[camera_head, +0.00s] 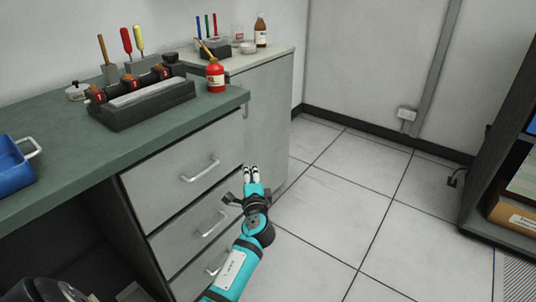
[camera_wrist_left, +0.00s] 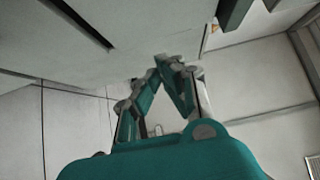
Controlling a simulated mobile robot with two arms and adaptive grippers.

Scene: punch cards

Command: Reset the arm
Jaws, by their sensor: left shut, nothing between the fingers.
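My left arm (camera_head: 240,250) is teal and reaches up from the bottom of the head view. My left gripper (camera_head: 252,169) is in front of the grey drawer cabinet, near the right end of its top drawer. Its fingertips are together and nothing is held. In the left wrist view the fingers (camera_wrist_left: 162,62) meet at their tips, with pale cabinet surfaces around them. My right gripper does not show in either view.
The green-topped bench (camera_head: 70,150) carries a dark holder (camera_head: 140,103), a red bottle (camera_head: 215,78) and a blue bin (camera_head: 14,163). Drawer handles (camera_head: 201,170) stick out close to the arm. Tiled floor (camera_head: 330,210) is open to the right, up to a dark shelf (camera_head: 490,180).

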